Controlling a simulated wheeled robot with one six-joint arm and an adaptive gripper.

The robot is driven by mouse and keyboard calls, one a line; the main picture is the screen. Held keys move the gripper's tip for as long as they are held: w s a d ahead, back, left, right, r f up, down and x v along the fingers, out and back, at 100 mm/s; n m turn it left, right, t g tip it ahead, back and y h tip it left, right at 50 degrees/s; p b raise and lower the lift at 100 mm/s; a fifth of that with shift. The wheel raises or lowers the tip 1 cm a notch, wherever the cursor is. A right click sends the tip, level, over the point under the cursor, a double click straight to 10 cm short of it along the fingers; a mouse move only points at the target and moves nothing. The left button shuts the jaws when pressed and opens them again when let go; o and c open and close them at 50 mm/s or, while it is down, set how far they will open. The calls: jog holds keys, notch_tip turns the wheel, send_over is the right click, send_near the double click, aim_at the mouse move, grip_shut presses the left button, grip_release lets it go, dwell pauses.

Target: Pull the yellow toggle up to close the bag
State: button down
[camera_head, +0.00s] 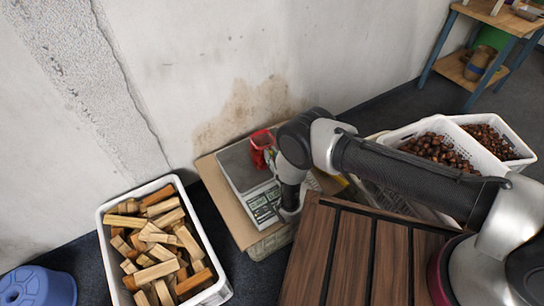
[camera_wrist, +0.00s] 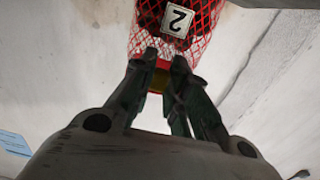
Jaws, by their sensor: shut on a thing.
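A red net bag (camera_head: 262,140) sits on the platform of a scale at mid-picture in the head view, partly behind my arm. In the wrist view the red mesh of the bag (camera_wrist: 205,22) fills the top middle, with a white tag (camera_wrist: 177,20) marked 2 on it. My gripper (camera_wrist: 165,72) is at the near end of the bag. A small yellowish piece, the toggle (camera_wrist: 159,82), shows between its dark fingers, which are shut on it. The fingers hide much of the toggle. My arm hides the gripper's tips in the head view.
The scale (camera_head: 234,160) stands on cardboard (camera_head: 211,177) against the wall. A white crate of wood blocks (camera_head: 213,250) stands at lower left, beside a blue stool (camera_head: 38,285). White crates of chestnuts (camera_head: 524,140) and a slatted wooden top (camera_head: 345,262) lie to the right.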

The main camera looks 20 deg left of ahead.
jog(key=shift+r, duration=2.45)
jog(key=c, duration=1.4)
grip_release()
jog(key=shift+o, duration=0.2)
jog(key=v, duration=0.7)
jog(key=shift+s+d, duration=0.15)
jog(key=shift+d, duration=0.05)
